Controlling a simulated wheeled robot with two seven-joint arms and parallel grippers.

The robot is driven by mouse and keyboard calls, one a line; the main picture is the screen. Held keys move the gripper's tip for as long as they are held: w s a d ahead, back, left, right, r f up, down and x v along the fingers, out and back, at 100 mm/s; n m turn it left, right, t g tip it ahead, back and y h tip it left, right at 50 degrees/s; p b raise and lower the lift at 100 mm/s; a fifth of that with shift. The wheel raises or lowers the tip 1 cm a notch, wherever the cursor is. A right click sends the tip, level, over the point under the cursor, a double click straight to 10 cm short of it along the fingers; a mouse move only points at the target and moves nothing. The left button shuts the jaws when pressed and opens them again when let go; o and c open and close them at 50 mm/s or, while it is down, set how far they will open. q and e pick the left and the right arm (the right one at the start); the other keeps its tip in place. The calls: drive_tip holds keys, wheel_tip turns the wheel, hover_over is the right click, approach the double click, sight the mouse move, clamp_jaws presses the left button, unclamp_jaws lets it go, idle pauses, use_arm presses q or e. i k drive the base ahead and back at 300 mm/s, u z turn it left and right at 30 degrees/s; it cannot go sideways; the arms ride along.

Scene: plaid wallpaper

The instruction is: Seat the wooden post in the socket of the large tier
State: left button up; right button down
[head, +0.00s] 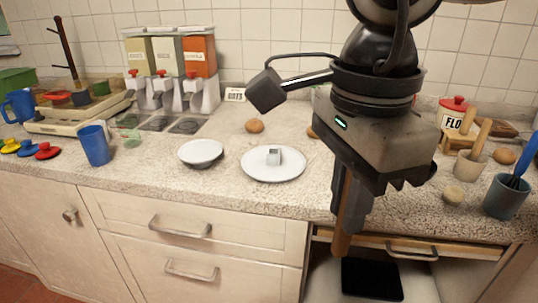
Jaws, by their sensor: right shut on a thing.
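The wooden post (342,238) is a brown stick held by my right gripper (351,205). The gripper points down and is shut on it; the fingers cover its upper part. The post hangs roughly upright, its lower end showing in front of the counter's front edge. The large tier (256,173) is a white round plate on the counter, left of the gripper, with a small grey socket (274,156) at its middle. The post is apart from the socket. My left gripper is not in view.
A smaller white dish (201,151) stands left of the plate. A brown egg-like thing (255,126) lies behind. A blue cup (95,145) and dispensers (170,65) are at left. A teal cup (506,196) and mortar (468,167) are at right. A drawer (411,247) is open below.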

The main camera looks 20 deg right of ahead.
sight(274, 163)
drive_tip(key=i, duration=0.85)
